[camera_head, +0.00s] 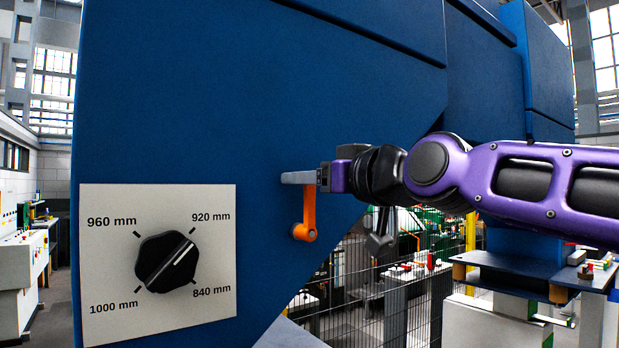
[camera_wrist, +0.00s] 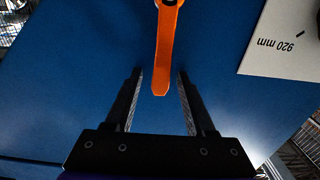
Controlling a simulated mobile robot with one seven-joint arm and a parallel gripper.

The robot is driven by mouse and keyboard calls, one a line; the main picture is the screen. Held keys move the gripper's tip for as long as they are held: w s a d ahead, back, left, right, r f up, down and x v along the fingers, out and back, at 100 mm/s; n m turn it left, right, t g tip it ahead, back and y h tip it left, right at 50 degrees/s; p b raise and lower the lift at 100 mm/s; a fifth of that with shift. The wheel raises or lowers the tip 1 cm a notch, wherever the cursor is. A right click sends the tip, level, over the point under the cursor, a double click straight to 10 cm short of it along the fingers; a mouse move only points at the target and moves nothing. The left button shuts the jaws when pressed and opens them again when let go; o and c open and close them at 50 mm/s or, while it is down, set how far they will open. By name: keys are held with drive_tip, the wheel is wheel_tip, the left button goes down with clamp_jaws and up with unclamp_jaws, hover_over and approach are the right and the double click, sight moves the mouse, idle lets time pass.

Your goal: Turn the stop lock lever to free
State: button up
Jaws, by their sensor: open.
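The stop lock lever (camera_head: 309,213) is an orange handle on the blue machine panel (camera_head: 250,110). My gripper (camera_head: 300,178) is at the lever's upper end in the head view, reaching in from the right. In the wrist view my gripper (camera_wrist: 160,82) is open, with a finger on each side of the lever tip and a gap to both. I see no lettering marking free.
A white plate (camera_head: 110,290) with a black rotary knob (camera_head: 166,262) and millimetre marks is left of the lever. A wire mesh fence (camera_head: 370,290) and a blue-topped bench (camera_head: 515,265) are at lower right. The panel around the lever is bare.

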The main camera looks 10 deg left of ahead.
drive_tip(key=shift+c, duration=0.3)
clamp_jaws()
idle(1.1)
